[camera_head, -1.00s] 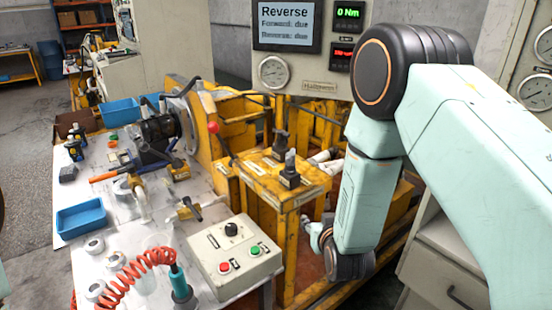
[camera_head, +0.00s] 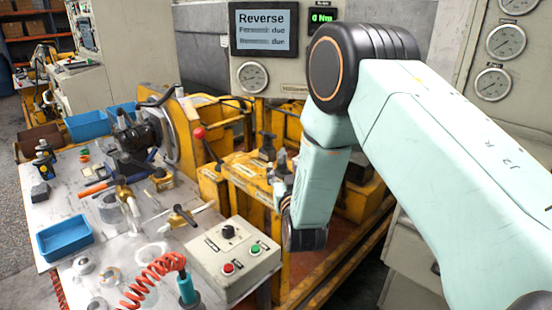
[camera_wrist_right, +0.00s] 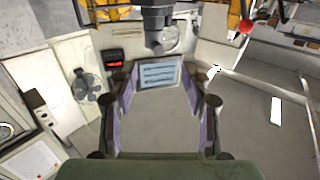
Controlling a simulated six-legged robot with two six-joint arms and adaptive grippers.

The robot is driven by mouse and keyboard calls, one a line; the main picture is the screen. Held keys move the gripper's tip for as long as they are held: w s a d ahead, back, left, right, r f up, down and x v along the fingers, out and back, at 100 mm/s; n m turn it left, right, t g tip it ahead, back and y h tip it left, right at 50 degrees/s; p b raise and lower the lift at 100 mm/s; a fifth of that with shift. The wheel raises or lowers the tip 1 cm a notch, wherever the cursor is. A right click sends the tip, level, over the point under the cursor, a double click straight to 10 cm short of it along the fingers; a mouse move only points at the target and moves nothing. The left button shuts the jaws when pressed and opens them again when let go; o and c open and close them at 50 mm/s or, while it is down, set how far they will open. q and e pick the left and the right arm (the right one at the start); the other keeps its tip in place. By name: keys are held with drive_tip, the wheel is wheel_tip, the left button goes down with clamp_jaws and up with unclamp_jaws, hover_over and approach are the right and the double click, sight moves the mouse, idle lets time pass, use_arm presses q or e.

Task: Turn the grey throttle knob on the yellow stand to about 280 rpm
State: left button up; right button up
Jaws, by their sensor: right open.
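The nearer, greyer one, which looks like the throttle knob (camera_head: 281,158), is partly covered by my right arm. My right gripper (camera_head: 284,197) is beside the stand, mostly hidden behind my own wrist. In the right wrist view, the right gripper (camera_wrist_right: 158,92) is open and empty, with its fingers apart. A dark grey knob (camera_wrist_right: 155,20) shows beyond the fingertips at the top, apparently upside down. My left gripper is not in view.
A screen (camera_head: 264,28) reads "Reverse". A red-lit readout (camera_wrist_right: 114,58) is too small to read. A red-ball lever (camera_head: 199,132) stands left of the stand. A control box (camera_head: 232,258) and blue tray (camera_head: 64,237) are on the crowded bench.

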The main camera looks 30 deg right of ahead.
sight(284, 158)
drive_tip(key=w+d, duration=0.2)
drive_tip(key=w, duration=0.1)
drive_tip(key=w+d, duration=0.1)
drive_tip(key=shift+w+d+f, duration=0.3)
drive_tip(key=shift+f, duration=0.05)
drive_tip(key=shift+w+a+r, duration=0.1)
drive_tip(key=shift+w+a, duration=0.1)
drive_tip(key=shift+w, duration=0.35)
drive_tip(key=shift+w+a+r, duration=0.1)
drive_tip(key=shift+w+a, duration=0.05)
drive_tip(key=shift+w, duration=0.4)
drive_tip(key=shift+a+r, duration=0.1)
drive_tip(key=shift+a, duration=0.05)
drive_tip(key=shift+w+d+f, duration=0.1)
drive_tip(key=shift+d+f, duration=0.15)
drive_tip(key=shift+d, duration=0.45)
drive_tip(key=shift+c, duration=0.5)
drive_tip(key=shift+a+r, duration=0.2)
drive_tip(key=shift+a, duration=0.35)
drive_tip(key=c, duration=0.5)
drive_tip(key=shift+d+f, duration=0.1)
drive_tip(key=shift+d, duration=0.25)
drive_tip(key=shift+c, duration=2.1)
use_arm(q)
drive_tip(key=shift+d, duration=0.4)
use_arm(e)
drive_tip(key=shift+a, duration=0.2)
clamp_jaws()
